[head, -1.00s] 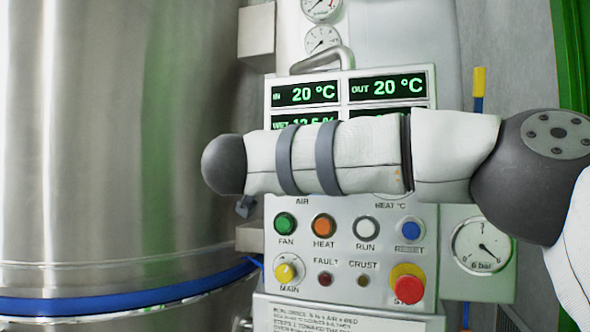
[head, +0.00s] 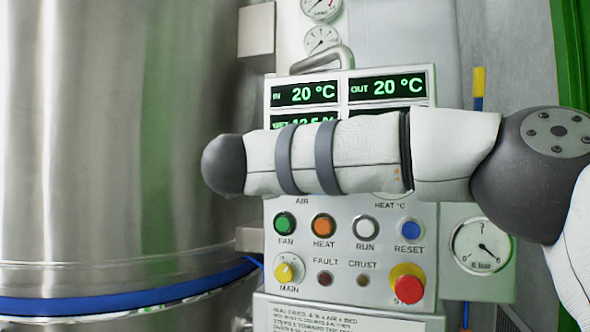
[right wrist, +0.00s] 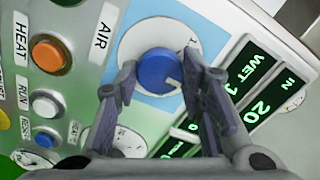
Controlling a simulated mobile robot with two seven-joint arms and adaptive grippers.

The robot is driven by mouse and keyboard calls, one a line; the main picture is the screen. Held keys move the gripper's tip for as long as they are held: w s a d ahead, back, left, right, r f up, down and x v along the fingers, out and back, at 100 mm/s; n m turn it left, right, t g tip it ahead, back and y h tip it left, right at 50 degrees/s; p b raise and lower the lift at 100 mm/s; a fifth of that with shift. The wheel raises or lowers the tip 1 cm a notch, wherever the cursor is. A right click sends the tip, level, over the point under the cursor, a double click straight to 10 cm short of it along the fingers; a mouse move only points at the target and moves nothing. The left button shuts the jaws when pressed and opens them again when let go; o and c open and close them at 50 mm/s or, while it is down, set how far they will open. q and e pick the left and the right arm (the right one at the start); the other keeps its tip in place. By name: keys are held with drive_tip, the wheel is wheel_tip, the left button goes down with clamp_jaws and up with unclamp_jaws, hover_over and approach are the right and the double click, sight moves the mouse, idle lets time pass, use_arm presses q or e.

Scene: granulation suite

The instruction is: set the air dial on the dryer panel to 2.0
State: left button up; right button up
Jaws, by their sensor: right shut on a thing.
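The air dial (right wrist: 156,68) is a round blue knob with a white pointer mark, on a white scale disc beside the AIR label (right wrist: 103,33). It shows in the right wrist view, with the pointer toward the lower right of that picture. My right gripper (right wrist: 160,72) is shut on the knob, one finger on each side. The scale figures are mostly hidden or too small to read. In the head view my right forearm crosses the dryer panel (head: 340,290) and hides the dial and the gripper. My left gripper is not in view.
Below the forearm are the green FAN button (head: 285,223), orange HEAT button (head: 323,226), RUN and RESET buttons, yellow MAIN switch (head: 288,268) and red stop button (head: 407,284). Displays (head: 306,93) sit above. A steel vessel (head: 90,130) stands left.

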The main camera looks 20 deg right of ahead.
idle(0.3)
drive_tip(key=o, duration=1.1)
drive_tip(key=shift+o, duration=0.2)
drive_tip(key=v, duration=1.2)
